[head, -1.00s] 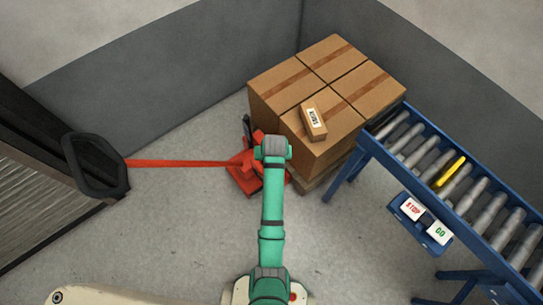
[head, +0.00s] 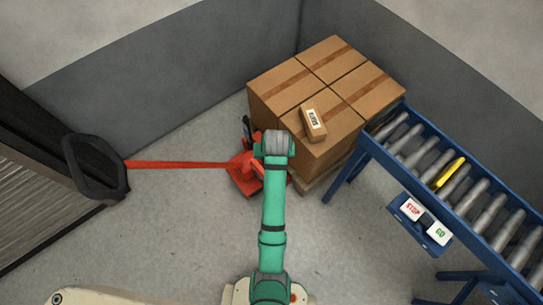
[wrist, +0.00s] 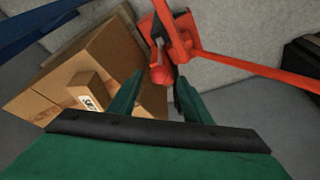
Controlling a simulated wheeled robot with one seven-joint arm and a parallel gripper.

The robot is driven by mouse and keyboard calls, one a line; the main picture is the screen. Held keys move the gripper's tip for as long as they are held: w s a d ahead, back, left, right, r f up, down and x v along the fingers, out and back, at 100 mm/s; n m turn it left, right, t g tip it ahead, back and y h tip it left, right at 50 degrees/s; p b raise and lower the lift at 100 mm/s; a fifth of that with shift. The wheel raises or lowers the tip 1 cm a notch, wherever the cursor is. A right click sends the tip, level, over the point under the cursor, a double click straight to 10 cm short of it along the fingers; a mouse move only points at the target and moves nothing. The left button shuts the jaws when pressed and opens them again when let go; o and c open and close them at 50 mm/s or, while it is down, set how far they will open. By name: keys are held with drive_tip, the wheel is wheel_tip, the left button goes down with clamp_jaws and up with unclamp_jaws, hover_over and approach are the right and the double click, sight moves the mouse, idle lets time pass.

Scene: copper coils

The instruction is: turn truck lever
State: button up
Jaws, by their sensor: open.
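The red pallet truck (head: 243,182) stands at the left side of the stacked boxes, its long red handle bar (head: 180,163) reaching left to a black loop grip (head: 95,167). A small dark upright part (head: 246,126) shows at the truck's back; I cannot tell if it is the lever. In the wrist view the truck's red body (wrist: 178,35) has a dark piece (wrist: 158,42) and a rounded red end (wrist: 158,75). My gripper (wrist: 158,90) is open, its green fingers on either side of that rounded end in the picture; contact is unclear. My arm hides the gripper in the head view.
Large cardboard boxes (head: 290,92) stand on a wooden pallet (head: 318,176), with a small labelled box (head: 313,123) on top. A blue roller conveyor (head: 440,165) with a STOP and GO panel (head: 424,222) is at right. Grey walls close off the back.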

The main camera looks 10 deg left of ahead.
drive_tip(key=shift+v, duration=1.3)
drive_tip(key=s+d+f+m+t, duration=0.1)
drive_tip(key=s+d+f+t, duration=0.15)
drive_tip(key=s, duration=0.55)
drive_tip(key=s+d+f+t, duration=0.2)
drive_tip(key=s+t, duration=0.1)
drive_tip(key=s, duration=0.5)
drive_tip(key=s+r+m+t+h, duration=0.1)
drive_tip(key=s+r+t, duration=0.5)
drive_tip(key=s+r, duration=0.9)
wheel_tip(320, 180, up, 3)
drive_tip(key=shift+s+d+f, duration=0.1)
drive_tip(key=shift+s+d, duration=0.3)
drive_tip(key=shift+d, duration=0.1)
